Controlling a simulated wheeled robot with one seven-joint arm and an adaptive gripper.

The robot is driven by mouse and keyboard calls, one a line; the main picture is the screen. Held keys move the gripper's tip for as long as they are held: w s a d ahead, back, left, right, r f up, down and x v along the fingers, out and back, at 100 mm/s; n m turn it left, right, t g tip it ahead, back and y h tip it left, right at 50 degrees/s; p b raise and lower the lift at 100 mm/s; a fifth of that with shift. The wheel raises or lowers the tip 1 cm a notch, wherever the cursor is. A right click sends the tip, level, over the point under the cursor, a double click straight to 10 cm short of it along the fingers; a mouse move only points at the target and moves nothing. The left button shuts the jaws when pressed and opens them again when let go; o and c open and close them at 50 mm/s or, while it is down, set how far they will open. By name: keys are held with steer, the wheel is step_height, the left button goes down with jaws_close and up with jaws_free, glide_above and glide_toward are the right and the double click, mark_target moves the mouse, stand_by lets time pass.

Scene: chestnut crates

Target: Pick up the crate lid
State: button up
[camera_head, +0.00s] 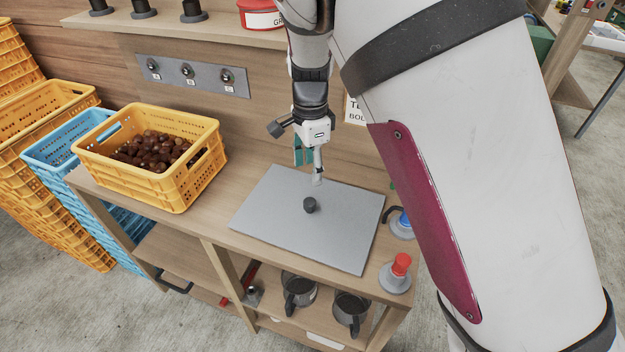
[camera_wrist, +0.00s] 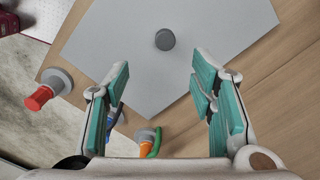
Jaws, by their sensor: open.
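The crate lid is a flat grey panel (camera_head: 270,225) with a short dark round knob (camera_head: 310,205) near its middle. It lies flat on the wooden bench; its right corner comes close to the bench's edge. The lid also shows in the wrist view (camera_wrist: 115,45), with its knob (camera_wrist: 165,39) beyond the fingertips. My gripper (camera_head: 310,172) points down above the lid, with the knob a little nearer the camera than the fingers. In the wrist view, the teal-padded fingers (camera_wrist: 158,82) are spread wide with nothing between them.
A yellow crate of chestnuts (camera_head: 195,180) stands left of the lid on the bench. A red-topped tool (camera_head: 397,272) stands by the bench's right end. Jugs (camera_head: 350,308) sit on the shelf below. A panel with switches (camera_head: 188,75) is on the back wall.

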mark_target(310, 201)
steer(key=f, duration=0.9)
steer(key=shift+w+f, duration=0.15)
steer(key=shift+w, duration=0.15)
step_height(310, 201, down, 5)
steer(key=shift+w+a+r+p, duration=0.1)
steer(key=shift+w+p, duration=0.05)
steer(key=shift+p, duration=0.35)
jaws_close()
